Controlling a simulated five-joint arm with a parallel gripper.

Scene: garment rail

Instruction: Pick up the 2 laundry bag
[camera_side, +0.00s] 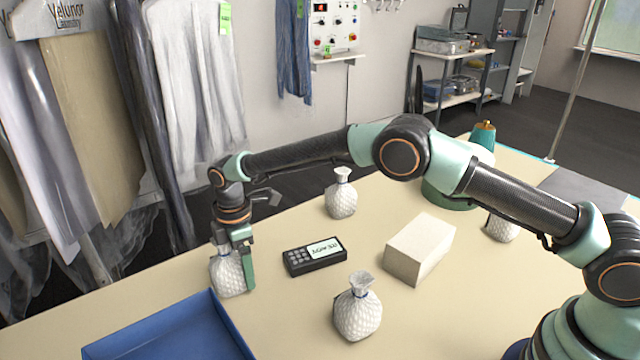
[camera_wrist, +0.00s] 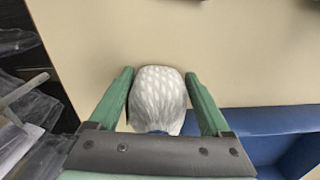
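One white quilted laundry bag (camera_side: 227,273) is at the table's left edge, beside the blue tray. My gripper (camera_side: 235,270) points down over it, with a green finger in front of its right side. In the wrist view the same bag (camera_wrist: 158,92) is between the two green fingers of my gripper (camera_wrist: 159,73). The fingertips are at or very close to its sides; I cannot tell whether they press on it. Other white bags stand upright: one at the back (camera_side: 341,198), one at the front (camera_side: 358,308), and one at the right (camera_side: 502,228), partly hidden by my arm.
A blue tray (camera_side: 175,335) is at the front left, also in the wrist view (camera_wrist: 262,120). A black handheld device (camera_side: 314,256) and a white box (camera_side: 419,249) lie mid-table. A teal bottle (camera_side: 483,135) stands behind my arm. Covered garments (camera_side: 90,130) hang at the left.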

